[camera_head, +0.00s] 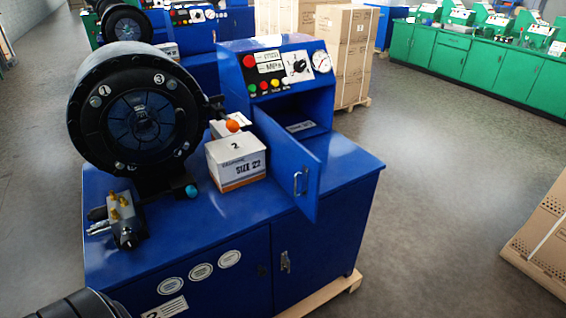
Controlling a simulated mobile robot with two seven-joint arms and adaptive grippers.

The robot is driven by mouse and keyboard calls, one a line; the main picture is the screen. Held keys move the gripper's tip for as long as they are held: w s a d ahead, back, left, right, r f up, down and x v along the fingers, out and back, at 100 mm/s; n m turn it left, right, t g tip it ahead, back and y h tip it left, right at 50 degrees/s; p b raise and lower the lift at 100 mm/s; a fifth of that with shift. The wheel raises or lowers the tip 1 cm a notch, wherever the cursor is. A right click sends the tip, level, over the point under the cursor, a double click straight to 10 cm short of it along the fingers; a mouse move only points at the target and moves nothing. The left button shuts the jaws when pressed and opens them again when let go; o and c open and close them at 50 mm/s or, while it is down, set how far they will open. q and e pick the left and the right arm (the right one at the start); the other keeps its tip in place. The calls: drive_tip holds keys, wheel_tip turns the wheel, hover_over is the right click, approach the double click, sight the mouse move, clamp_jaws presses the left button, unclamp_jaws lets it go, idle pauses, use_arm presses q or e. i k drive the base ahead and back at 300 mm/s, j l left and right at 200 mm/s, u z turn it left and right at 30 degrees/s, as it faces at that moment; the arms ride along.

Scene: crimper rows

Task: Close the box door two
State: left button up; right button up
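The blue control box (238,88) stands on the right part of the blue crimper cabinet. Its small blue door (283,160) stands wide open, attached at the left side of the opening and swung out towards me over the cabinet top. A silver handle (300,183) is near the door's free edge. The opening is uncovered, and a light label or plate lies inside. Neither gripper shows; only a dark rounded part, probably my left arm, enters at the bottom left corner.
A white carton marked 2 (236,162) stands left of the door. The round black crimper head (90,130) and a metal valve block (122,215) are further left. The cabinet top (345,160) is clear right of the door. Stacked cartons (345,60) stand behind; open floor lies right.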

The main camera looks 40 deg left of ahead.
sight(295, 169)
drive_tip(key=i+l, duration=0.1)
drive_tip(key=i, duration=0.15)
drive_tip(key=i+l+u, duration=0.65)
drive_tip(key=i, duration=0.2)
drive_tip(key=j+u, duration=0.1)
drive_tip(key=u, duration=1)
